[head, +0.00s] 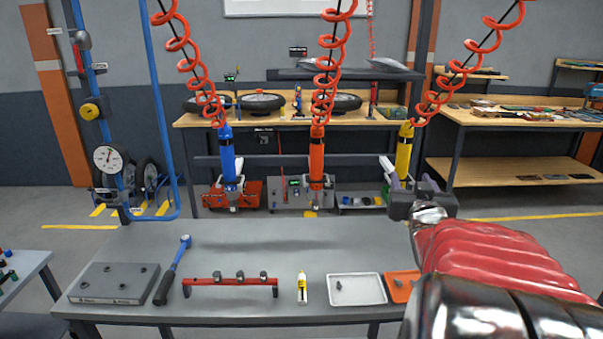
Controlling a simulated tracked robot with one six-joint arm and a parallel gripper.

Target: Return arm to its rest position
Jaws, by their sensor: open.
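My arm comes in from the lower right, with a red ribbed sleeve and dark metal links. My gripper (408,188) is at its far end, right of centre, raised above the back right part of the grey workbench (320,245). Its jaws are open and I see nothing between them. The gripper is close in the picture to the yellow hanging tool (404,150); I cannot tell the distance in depth. My arm hides the bench's right end.
A blue tool (228,155) and an orange tool (317,155) hang from red coiled hoses. On the bench are a grey block (113,283), a torque wrench (175,268), a red rack (230,283), a small tube (302,288), a white tray (357,289) and an orange tray (398,287). The bench's back half is clear.

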